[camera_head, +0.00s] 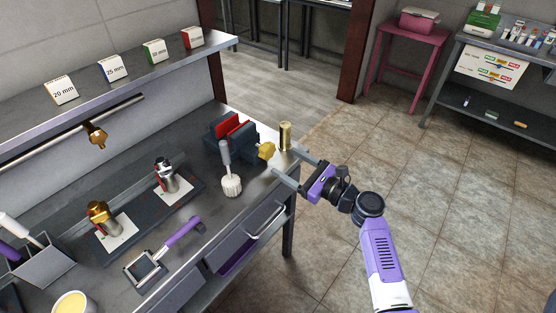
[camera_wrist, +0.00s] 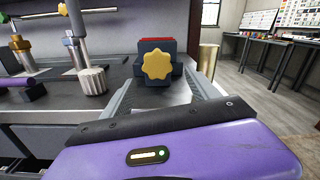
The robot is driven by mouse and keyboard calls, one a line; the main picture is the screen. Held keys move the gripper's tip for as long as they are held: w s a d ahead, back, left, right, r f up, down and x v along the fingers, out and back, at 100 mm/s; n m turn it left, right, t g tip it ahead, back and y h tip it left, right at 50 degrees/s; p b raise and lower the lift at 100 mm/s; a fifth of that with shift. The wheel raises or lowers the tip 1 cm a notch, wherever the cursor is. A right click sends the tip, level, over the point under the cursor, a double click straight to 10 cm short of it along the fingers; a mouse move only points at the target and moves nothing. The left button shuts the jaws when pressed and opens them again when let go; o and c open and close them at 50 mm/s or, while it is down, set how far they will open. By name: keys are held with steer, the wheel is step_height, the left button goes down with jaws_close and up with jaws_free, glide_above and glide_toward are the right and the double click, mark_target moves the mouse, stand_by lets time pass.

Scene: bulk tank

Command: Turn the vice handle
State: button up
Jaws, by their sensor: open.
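The vice (camera_head: 234,138) is dark blue-grey with red jaw pads and stands at the right end of the workbench. Its yellow star-shaped handle (camera_head: 266,150) faces my gripper. In the wrist view the handle (camera_wrist: 157,64) sits in front of the vice body (camera_wrist: 157,46), with a red strip on top. My gripper (camera_head: 292,164) is open and empty, just to the right of the handle. In the wrist view its two fingers reach forward below and to either side of the handle, apart from it. The handle is not held.
A brass cylinder (camera_head: 285,135) stands close beside the fingers at the bench corner. A grey-handled tool with a white ribbed head (camera_head: 231,180) stands just left of the handle. A purple-handled tool (camera_head: 178,235) lies farther left. The floor (camera_head: 400,150) to the right is clear.

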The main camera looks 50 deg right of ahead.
mark_target(271, 153)
steer(key=shift+w+a+r+m, duration=0.1)
steer(key=shift+w+m, duration=0.95)
steer(key=shift+w, duration=0.2)
steer(key=shift+w+a+r+m, duration=0.1)
steer(key=shift+w+a+m, duration=0.05)
steer(key=shift+w+m, duration=1)
steer(key=shift+w+a+r+m, duration=0.1)
steer(key=shift+w+m, duration=0.8)
steer(key=shift+w, duration=0.45)
steer(key=c, duration=1.4)
steer(key=shift+o, duration=0.2)
steer(key=shift+n, duration=0.3)
steer(key=n+b, duration=0.1)
steer(key=n, duration=0.2)
steer(key=shift+f+b, duration=0.1)
steer(key=shift+b, duration=0.25)
steer(key=shift+n+b, duration=0.8)
steer(key=shift+n, duration=1.2)
